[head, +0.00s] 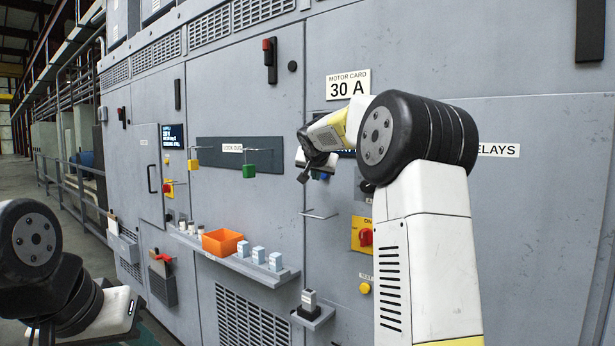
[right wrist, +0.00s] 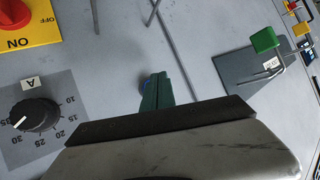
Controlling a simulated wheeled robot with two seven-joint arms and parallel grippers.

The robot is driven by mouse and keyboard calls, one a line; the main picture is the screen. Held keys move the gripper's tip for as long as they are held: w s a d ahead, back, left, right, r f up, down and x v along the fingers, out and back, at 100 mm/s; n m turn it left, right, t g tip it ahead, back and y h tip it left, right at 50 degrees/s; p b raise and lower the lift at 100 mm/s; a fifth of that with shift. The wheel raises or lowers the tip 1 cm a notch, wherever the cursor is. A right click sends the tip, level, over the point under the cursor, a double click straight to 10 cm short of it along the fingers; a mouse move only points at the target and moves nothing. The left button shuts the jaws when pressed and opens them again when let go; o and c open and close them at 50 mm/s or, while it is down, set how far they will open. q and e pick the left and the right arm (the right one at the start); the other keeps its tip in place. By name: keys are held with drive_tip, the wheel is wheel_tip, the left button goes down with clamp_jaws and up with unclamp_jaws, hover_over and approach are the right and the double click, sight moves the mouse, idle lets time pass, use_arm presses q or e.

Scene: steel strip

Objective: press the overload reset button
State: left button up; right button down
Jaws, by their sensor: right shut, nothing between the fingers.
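My right gripper (head: 304,174) reaches the grey cabinet front below the sign reading MOTOR CARD 30 A. It is shut and empty. In the right wrist view its green fingertips (right wrist: 156,90) are together and point at the panel. A small blue round part (right wrist: 146,84), which looks like the reset button, shows just beside and behind the fingertips. Most of it is hidden, and I cannot tell whether the fingers touch it. Its label is not readable. My left arm shows at the lower left of the head view, but its gripper fingers are not visible.
A black dial (right wrist: 35,115) and a red switch on a yellow plate (head: 362,234) are close by. Thin rods stick out of the panel. A green padlock (head: 249,171) hangs left of the gripper. A shelf holds an orange bin (head: 222,242) and small boxes.

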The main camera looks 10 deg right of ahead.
drive_tip(key=s+a, duration=0.1)
drive_tip(key=a, duration=0.1)
drive_tip(key=s+a, duration=0.2)
idle(0.3)
idle(0.4)
drive_tip(key=s+a+f+n+g+y, duration=0.1)
drive_tip(key=s+f, duration=0.5)
drive_tip(key=s, duration=0.8)
drive_tip(key=s+a+f+n+g+y, duration=0.2)
drive_tip(key=s+f, duration=0.4)
drive_tip(key=s, duration=0.8)
drive_tip(key=s+a+f+n+g+y, duration=0.2)
drive_tip(key=s+f, duration=0.4)
drive_tip(key=s, duration=0.8)
drive_tip(key=shift+s+a+n+g, duration=0.15)
drive_tip(key=shift+a+n+g, duration=0.25)
drive_tip(key=shift+a+n, duration=0.3)
drive_tip(key=shift+a, duration=0.1)
